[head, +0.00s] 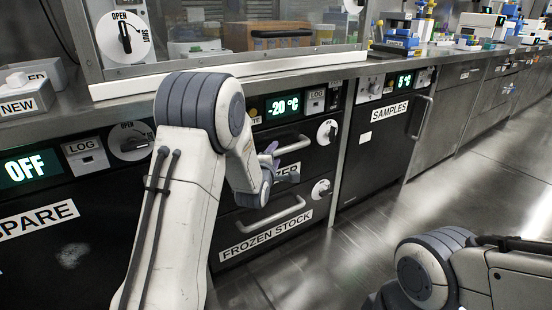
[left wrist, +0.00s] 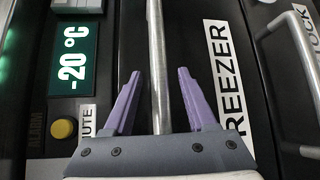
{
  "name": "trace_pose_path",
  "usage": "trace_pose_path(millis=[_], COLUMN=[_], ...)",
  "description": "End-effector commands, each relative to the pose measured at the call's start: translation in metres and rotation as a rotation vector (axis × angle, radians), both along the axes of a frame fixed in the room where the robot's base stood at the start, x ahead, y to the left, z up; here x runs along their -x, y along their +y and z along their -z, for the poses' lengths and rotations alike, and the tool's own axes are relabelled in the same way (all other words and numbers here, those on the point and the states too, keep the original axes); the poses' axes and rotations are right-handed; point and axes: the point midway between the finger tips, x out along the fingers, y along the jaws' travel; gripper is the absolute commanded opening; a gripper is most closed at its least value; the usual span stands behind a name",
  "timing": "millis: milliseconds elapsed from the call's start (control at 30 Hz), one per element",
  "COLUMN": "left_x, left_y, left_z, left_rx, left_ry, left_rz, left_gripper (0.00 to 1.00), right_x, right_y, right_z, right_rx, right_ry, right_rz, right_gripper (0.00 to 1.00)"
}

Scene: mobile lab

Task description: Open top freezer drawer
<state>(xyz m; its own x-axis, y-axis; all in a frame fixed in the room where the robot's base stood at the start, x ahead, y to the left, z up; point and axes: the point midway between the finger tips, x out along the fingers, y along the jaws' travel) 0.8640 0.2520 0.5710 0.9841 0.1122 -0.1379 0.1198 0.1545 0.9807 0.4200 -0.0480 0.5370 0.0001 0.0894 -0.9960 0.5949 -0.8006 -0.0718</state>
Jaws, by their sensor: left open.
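The freezer's black top drawer (head: 318,158) sits under a green -20 °C display (head: 283,106) and looks shut. Its metal bar handle (head: 293,144) runs across the front; the FREEZER label is partly hidden by my left arm. My left gripper (head: 269,156) is at the left part of this handle. In the left wrist view my left gripper (left wrist: 159,75) has its purple fingers spread, one on each side of the bar handle (left wrist: 157,45). Both fingers look apart from the bar. My right gripper is not in view; only my right arm shows at the lower right.
Below is the FROZEN STOCK drawer (head: 265,238) with its own handle (head: 272,215). A SAMPLES fridge (head: 378,150) stands to the right, and a black unit reading OFF (head: 32,168) to the left. A glass-fronted cabinet (head: 215,35) is above. The floor (head: 440,185) on the right is clear.

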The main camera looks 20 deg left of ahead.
Motion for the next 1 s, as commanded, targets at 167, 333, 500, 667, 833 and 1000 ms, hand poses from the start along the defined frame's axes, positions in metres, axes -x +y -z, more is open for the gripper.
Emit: trace_pose_path(millis=[167, 333, 500, 667, 833, 1000], left_x=[-0.0127, -0.0140, -0.0139, -0.0137, -0.0136, -0.0135], left_y=[0.0013, 0.0015, 0.0014, 0.0014, 0.0015, 0.0015], left_z=[0.0019, 0.0015, 0.0015, 0.0016, 0.0017, 0.0017], left_rx=[0.000, -0.001, -0.001, -0.001, -0.001, -0.001], left_ry=[-0.001, 0.000, 0.000, 0.000, 0.001, 0.001], left_rz=[0.000, 0.000, 0.000, 0.000, 0.000, 0.000], left_gripper=[0.57, 0.57, 0.34, 0.00, 0.00, 0.00], right_x=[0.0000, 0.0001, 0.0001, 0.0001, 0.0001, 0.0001], right_y=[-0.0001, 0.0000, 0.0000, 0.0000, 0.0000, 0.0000], right_z=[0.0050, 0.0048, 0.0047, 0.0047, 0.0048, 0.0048], right_rx=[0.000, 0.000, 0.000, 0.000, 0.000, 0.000], right_ry=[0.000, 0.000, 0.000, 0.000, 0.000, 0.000], right_rz=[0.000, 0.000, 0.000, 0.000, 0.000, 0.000], right_gripper=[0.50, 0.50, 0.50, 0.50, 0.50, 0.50])
